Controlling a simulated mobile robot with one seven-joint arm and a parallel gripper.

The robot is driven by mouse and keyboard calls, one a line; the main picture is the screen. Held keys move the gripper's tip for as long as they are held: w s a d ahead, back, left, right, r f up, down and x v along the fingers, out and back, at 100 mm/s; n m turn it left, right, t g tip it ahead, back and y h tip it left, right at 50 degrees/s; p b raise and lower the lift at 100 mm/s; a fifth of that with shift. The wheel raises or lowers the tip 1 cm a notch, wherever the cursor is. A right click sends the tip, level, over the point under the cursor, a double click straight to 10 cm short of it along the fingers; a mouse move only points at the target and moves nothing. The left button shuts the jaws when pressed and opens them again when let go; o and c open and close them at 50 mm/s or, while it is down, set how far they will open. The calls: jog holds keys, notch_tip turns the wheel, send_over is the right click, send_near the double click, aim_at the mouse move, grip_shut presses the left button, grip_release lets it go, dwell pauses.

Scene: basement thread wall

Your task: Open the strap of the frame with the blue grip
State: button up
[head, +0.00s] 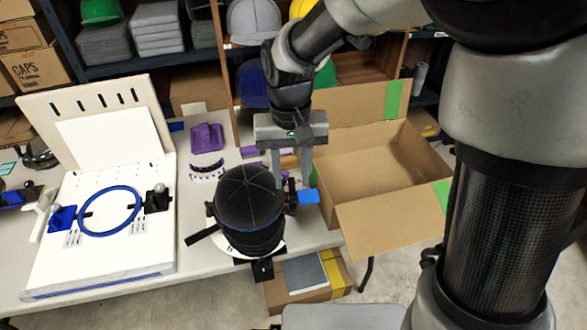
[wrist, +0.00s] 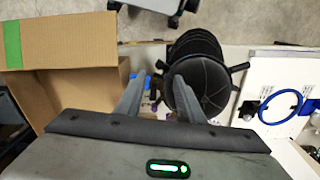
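A black cap (head: 249,196) sits on a round cap frame on a stand at the front edge of the table. A blue grip (head: 308,197) sticks out to the right of the cap, joined to dark hardware at its side. My gripper (head: 291,184) points down just right of the cap, close to the blue grip. Its two fingers are apart, and I see nothing clamped between them. In the wrist view the cap (wrist: 203,80) is beside one fingertip, and a bit of blue shows by the other. The fingers partly hide the grip and the strap.
A white board (head: 105,245) with a blue hoop (head: 82,222) lies left of the cap. An open cardboard box (head: 385,215) stands right of my gripper. A purple part (head: 206,138) lies behind the cap. A carton (head: 310,283) is below the table edge.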

aim_at(293, 206)
notch_tip(293, 206, down, 9)
jog(key=shift+d+f+b, duration=0.1)
jog(key=shift+b, duration=0.6)
grip_shut()
